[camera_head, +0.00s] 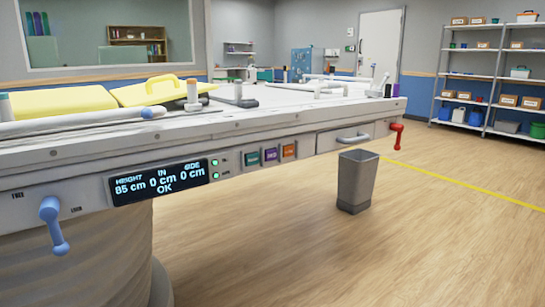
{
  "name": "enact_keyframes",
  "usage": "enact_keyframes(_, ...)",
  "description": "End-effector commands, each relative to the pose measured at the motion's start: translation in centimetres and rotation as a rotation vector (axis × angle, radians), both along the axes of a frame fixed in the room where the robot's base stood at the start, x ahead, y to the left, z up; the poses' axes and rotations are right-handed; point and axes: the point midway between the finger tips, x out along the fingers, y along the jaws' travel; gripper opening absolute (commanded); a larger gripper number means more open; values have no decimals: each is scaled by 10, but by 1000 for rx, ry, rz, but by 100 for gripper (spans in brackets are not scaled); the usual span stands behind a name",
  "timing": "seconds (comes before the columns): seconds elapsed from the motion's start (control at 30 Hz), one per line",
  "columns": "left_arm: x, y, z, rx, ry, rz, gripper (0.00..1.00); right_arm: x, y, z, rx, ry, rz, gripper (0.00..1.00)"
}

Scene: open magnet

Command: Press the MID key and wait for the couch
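The couch (110,145) runs across the view from the left, with a control panel along its near side. Three square keys sit on the panel: a green key (252,159), a purple key (270,155) and an orange key (289,151). Their lettering is too small to read surely. The purple one is in the middle. Neither of my grippers is in view.
A blue lever (53,225) and a red lever (396,135) stick out from the couch side. A grey bin (357,181) stands on the floor near the couch's right part. Yellow pads (62,102) lie on top. Open floor lies in front and right; shelves (495,75) stand behind.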

Motion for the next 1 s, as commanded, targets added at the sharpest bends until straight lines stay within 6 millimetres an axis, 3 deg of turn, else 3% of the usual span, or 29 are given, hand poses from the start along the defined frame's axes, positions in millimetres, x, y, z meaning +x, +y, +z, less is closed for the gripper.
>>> enact_keyframes(0.03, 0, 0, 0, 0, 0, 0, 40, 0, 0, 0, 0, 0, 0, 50)
enact_keyframes(0.4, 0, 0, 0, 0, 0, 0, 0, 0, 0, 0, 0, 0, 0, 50)
enact_keyframes(1.0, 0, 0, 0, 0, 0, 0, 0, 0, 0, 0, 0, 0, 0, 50)
